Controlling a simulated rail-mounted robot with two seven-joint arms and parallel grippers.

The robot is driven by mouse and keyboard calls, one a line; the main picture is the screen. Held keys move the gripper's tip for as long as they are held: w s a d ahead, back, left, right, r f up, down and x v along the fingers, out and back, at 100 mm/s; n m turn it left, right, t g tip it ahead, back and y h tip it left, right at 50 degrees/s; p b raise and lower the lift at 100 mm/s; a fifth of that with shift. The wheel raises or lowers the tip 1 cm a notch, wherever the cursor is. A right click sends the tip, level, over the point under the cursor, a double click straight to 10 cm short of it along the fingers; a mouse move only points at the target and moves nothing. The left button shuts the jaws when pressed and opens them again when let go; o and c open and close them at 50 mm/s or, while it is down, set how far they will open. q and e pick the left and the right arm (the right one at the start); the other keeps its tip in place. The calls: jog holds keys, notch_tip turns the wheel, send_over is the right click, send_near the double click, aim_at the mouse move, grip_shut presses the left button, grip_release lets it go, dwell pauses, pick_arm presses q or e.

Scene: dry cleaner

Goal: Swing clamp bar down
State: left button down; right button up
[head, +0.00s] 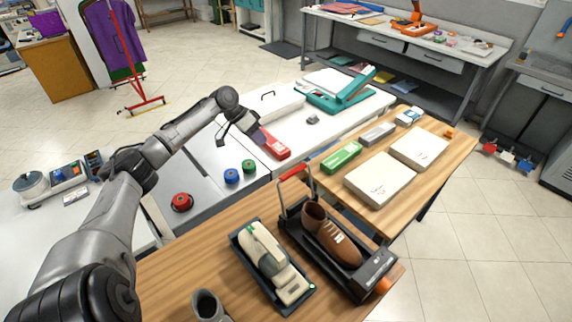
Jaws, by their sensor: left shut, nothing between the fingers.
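A black shoe-holding device (364,283) stands on the wooden table at the lower middle. A brown shoe (334,240) with a small white label lies in it. A clamp bar with a red handle (293,172) stands raised at the device's far left end, above the shoe's heel. My left gripper (262,138) is shut and empty. It is over the white counter, beyond and to the left of the clamp bar and apart from it. It shows close to a red box (275,147); I cannot tell whether they touch. My right gripper is out of view.
A black tray (273,290) with a cream device (262,247) sits left of the shoe device. Red, blue and green round knobs (232,176) line the counter. White boxes (380,179) and a green box (342,156) lie on the right wooden table. A teal press (342,92) stands behind.

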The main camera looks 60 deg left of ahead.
pick_arm(q)
jog(key=w+d+f, duration=0.5)
jog(key=d+f, duration=0.2)
jog(key=d, duration=0.1)
jog(key=shift+f, duration=0.3)
jog(key=shift+w+d, duration=0.1)
dwell(0.4)
